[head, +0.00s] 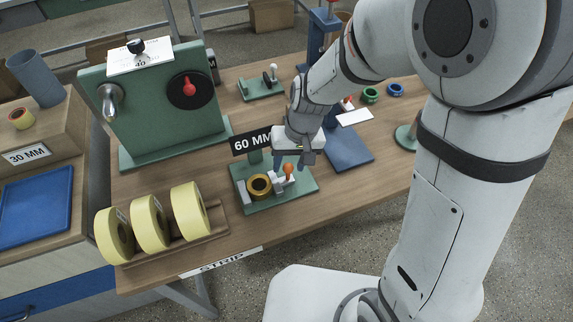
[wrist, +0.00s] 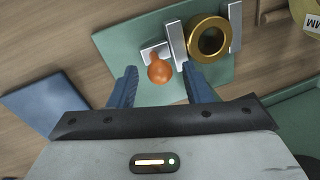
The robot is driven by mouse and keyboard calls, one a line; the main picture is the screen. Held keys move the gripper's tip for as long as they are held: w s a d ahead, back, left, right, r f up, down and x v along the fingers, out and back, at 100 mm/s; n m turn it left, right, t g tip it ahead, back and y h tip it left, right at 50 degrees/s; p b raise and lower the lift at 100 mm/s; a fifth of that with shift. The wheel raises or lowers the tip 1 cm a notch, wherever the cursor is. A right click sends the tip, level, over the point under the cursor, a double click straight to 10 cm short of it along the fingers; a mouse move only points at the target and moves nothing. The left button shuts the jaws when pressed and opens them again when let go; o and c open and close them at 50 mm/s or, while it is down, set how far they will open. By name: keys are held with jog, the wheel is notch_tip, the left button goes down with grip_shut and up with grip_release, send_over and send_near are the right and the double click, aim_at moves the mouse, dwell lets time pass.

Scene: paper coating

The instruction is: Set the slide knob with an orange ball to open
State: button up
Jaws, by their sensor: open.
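The slide knob's orange ball (head: 288,168) stands on a small green fixture plate (head: 300,191) beside the 60 MM sign (head: 251,141). In the wrist view the orange ball (wrist: 160,71) lies just ahead of my fingertips, roughly midway between them. Its grey slide jaw (wrist: 175,45) is close to a brass ring (wrist: 208,39), with a fixed grey jaw (wrist: 235,27) on the ring's other side. I cannot tell whether the slide jaw touches the ring. My gripper (wrist: 160,76) is open, with blue fingers on either side of the ball, holding nothing. In the head view my gripper hangs over the fixture.
Yellow tape rolls (head: 150,223) stand on a wooden rack at the front left. A green machine (head: 150,105) with a red knob stands behind. A blue plate (head: 348,150) lies right of the fixture. A similar green fixture (head: 261,88) sits farther back.

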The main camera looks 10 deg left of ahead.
jog(key=shift+s+a+f, duration=0.15)
jog(key=shift+a+f, duration=0.05)
jog(key=shift+f, duration=0.85)
grip_shut()
